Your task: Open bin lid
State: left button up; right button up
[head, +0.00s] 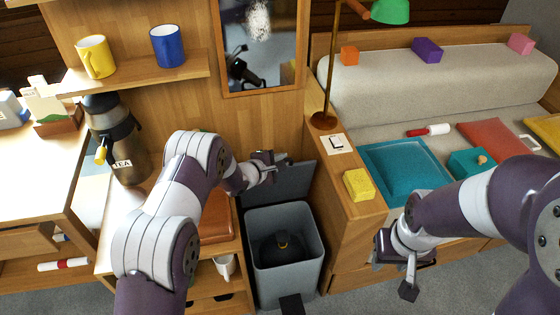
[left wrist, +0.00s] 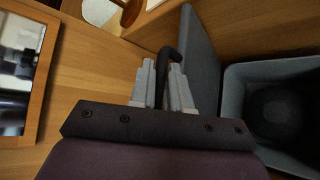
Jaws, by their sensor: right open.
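The grey bin (head: 285,247) stands on the floor between the wooden units, with its top open. Its dark grey lid (head: 292,182) stands raised at the back; it also shows in the left wrist view (left wrist: 200,62). My left gripper (head: 275,165) is at the lid's upper edge. In the left wrist view its fingers (left wrist: 163,88) close on the dark hooked lid handle (left wrist: 170,58). A dark rounded thing (head: 282,246) lies inside the bin. My right gripper (head: 398,268) is open and empty, to the right of the bin and low beside the bench.
A dark pedal (head: 292,304) sticks out at the bin's front foot. A flask (head: 118,150) stands on the left unit. A mirror (head: 262,45) hangs behind the bin.

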pick_arm(q)
jog(key=shift+o, duration=1.1)
jog(key=shift+s+f, duration=0.1)
jog(key=shift+s, duration=0.1)
jog(key=shift+f, duration=0.1)
jog(key=p+v, duration=0.2)
jog(key=v, duration=1)
jog(key=shift+s+a+r, duration=0.15)
jog(key=shift+r, duration=0.3)
